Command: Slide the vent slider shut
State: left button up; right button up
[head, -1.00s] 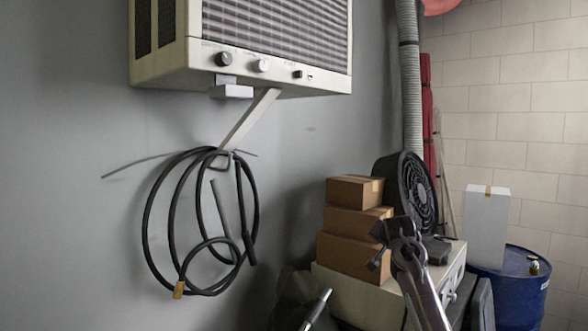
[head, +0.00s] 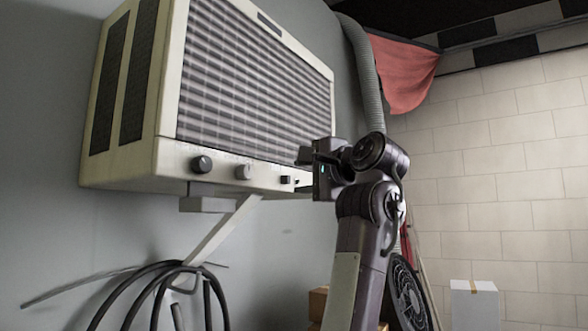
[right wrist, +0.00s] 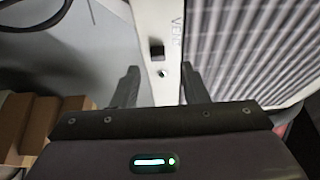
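The heater-like wall unit (head: 150,160) hangs on the grey wall, with two round knobs and a small black slider (head: 285,180) along its lower front strip. In the right wrist view the black slider (right wrist: 156,50) sits on the pale strip beside lettering that reads like "VEN"; a small light nub (right wrist: 161,72) is nearer to me. My right gripper (head: 303,171) is raised close to the strip's right end. In the right wrist view its two fingers (right wrist: 159,72) are apart, with nothing held between them. Contact with the unit cannot be told. My left gripper is out of view.
A bracket arm (head: 225,228) and coiled black hose (head: 160,290) hang below the unit. A ribbed duct (head: 362,70) and red cloth (head: 405,75) are behind my right arm. Cardboard boxes (right wrist: 40,125), a black fan (head: 408,295) and a white box (head: 474,305) stand lower down.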

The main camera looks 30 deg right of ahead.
aim_at(289, 180)
jog(key=w+p, duration=0.1)
jog(key=w, duration=0.3)
jog(key=shift+w+a+f, duration=0.1)
jog(key=shift+a, duration=0.05)
jog(key=shift+s, duration=0.2)
jog(key=shift+c, duration=0.4)
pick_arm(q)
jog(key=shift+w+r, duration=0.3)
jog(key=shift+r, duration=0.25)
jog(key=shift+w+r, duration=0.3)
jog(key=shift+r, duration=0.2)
pick_arm(e)
jog(key=shift+w, duration=0.1)
grip_shut()
